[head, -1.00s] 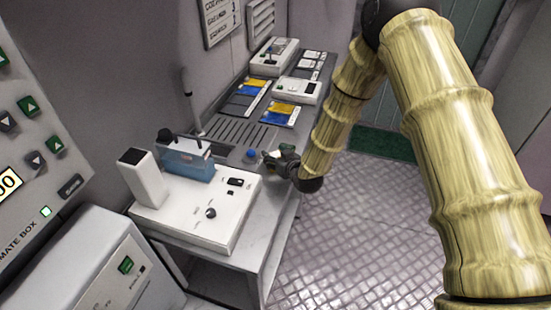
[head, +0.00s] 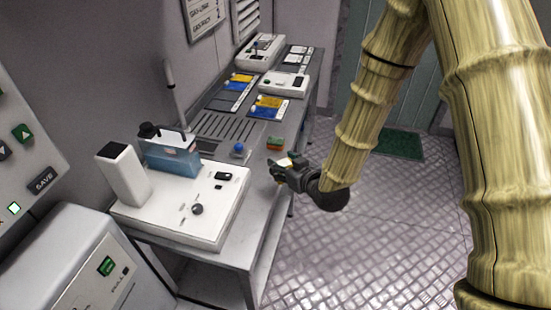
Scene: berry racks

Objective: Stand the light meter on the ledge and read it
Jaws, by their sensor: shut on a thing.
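My gripper (head: 281,170) is beside the bench's right edge, tilted toward the bench. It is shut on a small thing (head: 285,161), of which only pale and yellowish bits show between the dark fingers. I cannot tell whether this is the light meter; no display or reading on it can be made out. A small orange and green block (head: 275,143) shows just beyond the fingers; I cannot tell whether it touches them. I cannot pick out the ledge with certainty; the grey bench top (head: 262,187) is the nearest flat surface.
A white instrument (head: 185,222) with a knob, a white upright block and a blue clear tank (head: 172,158) stands at the bench's near end. A blue knob (head: 239,149), a slotted rack, coloured cards and white devices (head: 285,84) lie beyond.

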